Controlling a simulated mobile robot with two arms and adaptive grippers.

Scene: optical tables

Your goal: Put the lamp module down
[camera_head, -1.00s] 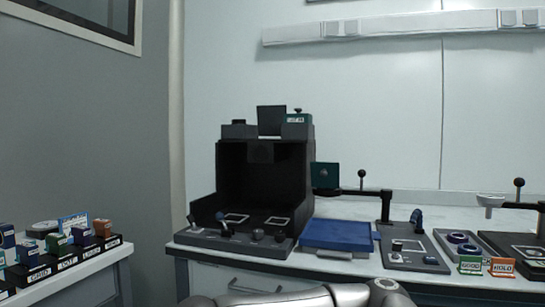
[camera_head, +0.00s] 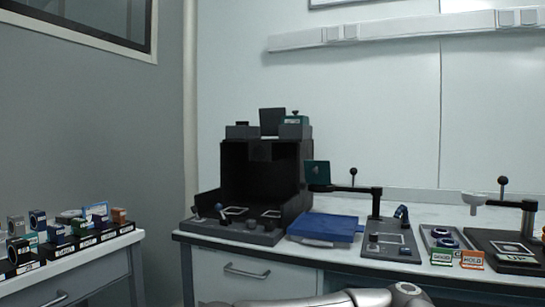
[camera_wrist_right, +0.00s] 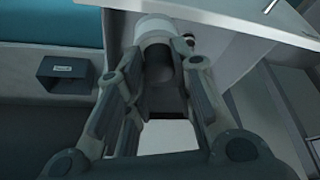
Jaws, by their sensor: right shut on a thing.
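My right gripper (camera_wrist_right: 160,75) is shut on a cylindrical piece, which I take to be the lamp module (camera_wrist_right: 154,28). Its pale round end shows beyond the fingertips, with a darker part between the fingers. The fingers hide much of it. In the right wrist view it is near a pale panel edge, and I cannot tell whether they touch. Neither gripper shows in the head view; my left gripper is out of sight.
A black open-fronted housing (camera_head: 262,180), a blue tray (camera_head: 326,229), a dark fixture plate (camera_head: 390,240) and a post stand (camera_head: 528,215) crowd the bench. A side table (camera_head: 70,265) at left holds several labelled blocks. A dark labelled box (camera_wrist_right: 66,70) shows in the wrist view.

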